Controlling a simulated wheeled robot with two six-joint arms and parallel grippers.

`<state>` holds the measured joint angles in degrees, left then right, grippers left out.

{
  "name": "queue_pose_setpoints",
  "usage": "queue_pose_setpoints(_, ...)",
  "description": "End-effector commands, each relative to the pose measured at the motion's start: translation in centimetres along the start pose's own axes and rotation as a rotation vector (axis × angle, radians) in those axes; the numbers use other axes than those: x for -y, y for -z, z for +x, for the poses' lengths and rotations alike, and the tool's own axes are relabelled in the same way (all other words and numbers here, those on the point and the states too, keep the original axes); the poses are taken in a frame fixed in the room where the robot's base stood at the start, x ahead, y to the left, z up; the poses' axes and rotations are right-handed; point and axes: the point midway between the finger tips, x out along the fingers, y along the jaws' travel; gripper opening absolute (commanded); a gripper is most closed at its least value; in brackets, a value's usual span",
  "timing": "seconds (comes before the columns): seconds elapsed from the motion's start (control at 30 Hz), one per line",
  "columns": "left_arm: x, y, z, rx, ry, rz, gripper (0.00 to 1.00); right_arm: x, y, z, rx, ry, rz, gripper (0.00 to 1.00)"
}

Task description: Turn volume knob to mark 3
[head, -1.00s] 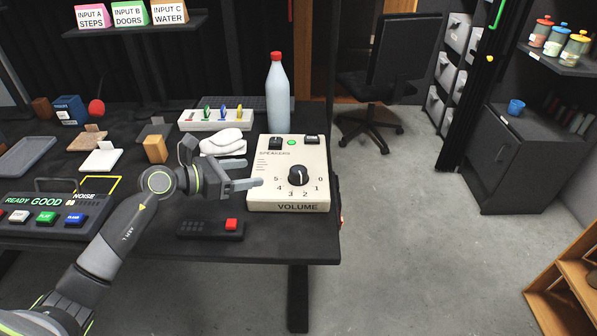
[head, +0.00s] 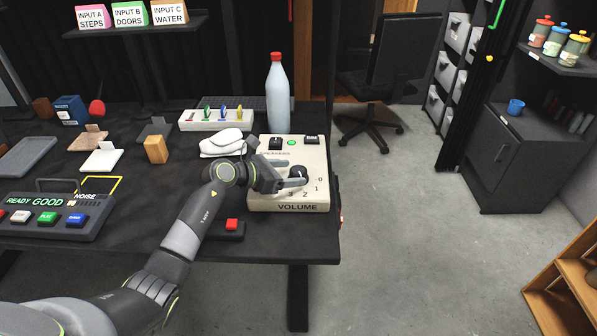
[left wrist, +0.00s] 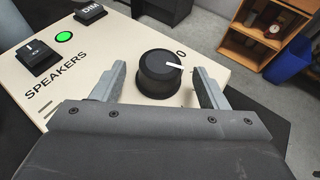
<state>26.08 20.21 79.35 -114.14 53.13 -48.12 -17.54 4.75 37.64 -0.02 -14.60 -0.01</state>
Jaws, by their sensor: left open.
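The volume knob (head: 298,172) is a round black dial on the cream speaker box (head: 262,203), partly covered by my left gripper in the head view. In the left wrist view the knob (left wrist: 158,76) has a white pointer line aimed to the right, a little below the printed 0. My left gripper (head: 303,176) is open at the knob. In the left wrist view its fingers (left wrist: 162,84) stand on either side of the knob, with gaps visible. In the head view marks 0 to 3 show; 4 and 5 are hidden behind the gripper. My right gripper is out of view.
Two black switches and a green light (head: 291,142) sit at the box's back. A bottle (head: 277,95) and folded white cloth (head: 222,142) stand near it.

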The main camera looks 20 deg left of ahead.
Motion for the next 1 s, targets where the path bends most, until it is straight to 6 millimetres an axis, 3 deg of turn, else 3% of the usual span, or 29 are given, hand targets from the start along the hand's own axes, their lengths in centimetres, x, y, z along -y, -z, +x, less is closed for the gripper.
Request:
queue_pose_setpoints(0.1,0.0,0.0,1.8,0.001,0.000,-0.001,0.67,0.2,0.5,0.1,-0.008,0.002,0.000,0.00)
queue_pose_setpoints(0.3,0.0,0.0,3.4,0.000,0.000,0.000,0.67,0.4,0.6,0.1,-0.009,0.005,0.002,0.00)
queue_pose_setpoints(0.67,0.0,0.0,3.7,0.000,-0.001,0.001,0.67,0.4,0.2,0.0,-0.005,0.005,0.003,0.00)
queue_pose_setpoints(1.0,0.0,0.0,3.7,0.000,0.000,0.001,0.24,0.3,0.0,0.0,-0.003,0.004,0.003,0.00)
